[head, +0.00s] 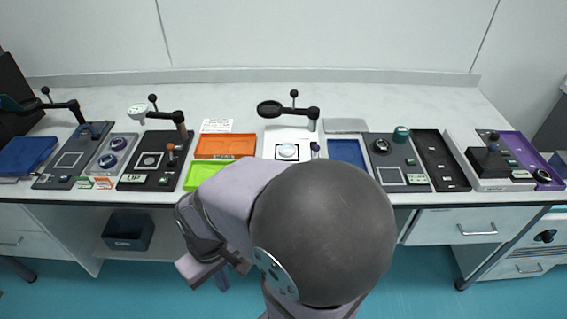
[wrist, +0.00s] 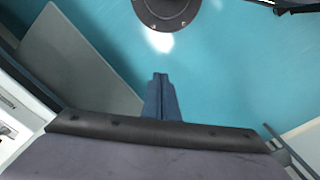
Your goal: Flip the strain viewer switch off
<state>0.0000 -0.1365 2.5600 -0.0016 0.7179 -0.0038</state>
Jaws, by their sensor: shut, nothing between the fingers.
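I cannot tell for sure which unit is the strain viewer, as most labels are too small to read. A dark panel with a pale square window (head: 391,175) sits right of centre, and a similar dark panel (head: 68,160) sits at the left. A small lever with an orange top (head: 170,149) stands on the black panel marked UP (head: 133,178). My gripper (head: 222,282) is low in front of the bench, well away from the panels. In the wrist view its blue fingers (wrist: 160,76) are shut and empty over the teal floor.
The white bench (head: 330,95) carries several trays, including an orange one (head: 226,146) and a blue one (head: 347,152). Arms with black ball knobs rise above the left and middle units. A dark bin (head: 128,232) sits under the bench. My arm hides the front middle edge.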

